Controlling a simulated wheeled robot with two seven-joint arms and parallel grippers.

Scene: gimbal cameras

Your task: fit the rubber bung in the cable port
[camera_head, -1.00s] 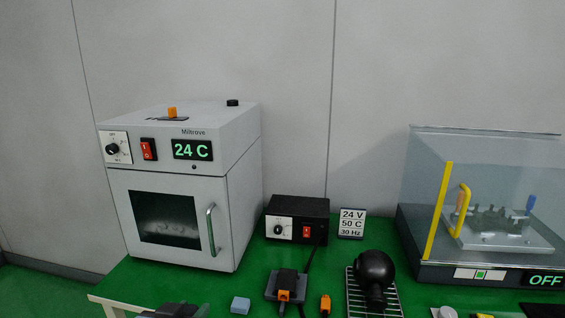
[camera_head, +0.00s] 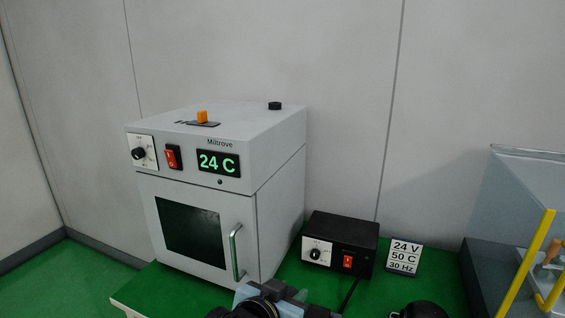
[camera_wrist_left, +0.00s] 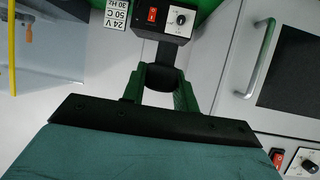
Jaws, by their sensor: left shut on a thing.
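My left gripper (camera_wrist_left: 163,84) is shut on a dark piece (camera_wrist_left: 161,76), which looks like the rubber bung; its shape is partly hidden between the fingers. In the head view, part of my left arm (camera_head: 268,302) shows at the bottom edge, in front of the oven, with the fingertips not clear. A grey oven (camera_head: 220,150) stands at the left. A small round black piece (camera_head: 275,105) on its top, at the back right, looks like the cable port. My right gripper is in neither view.
A black power box (camera_head: 340,240) stands right of the oven, with a sign (camera_head: 404,257) beside it. An orange knob (camera_head: 202,117) stands up from the oven's top. A clear hood (camera_head: 515,205) with a yellow bar is at the right. The oven handle (camera_head: 236,252) sticks out in front.

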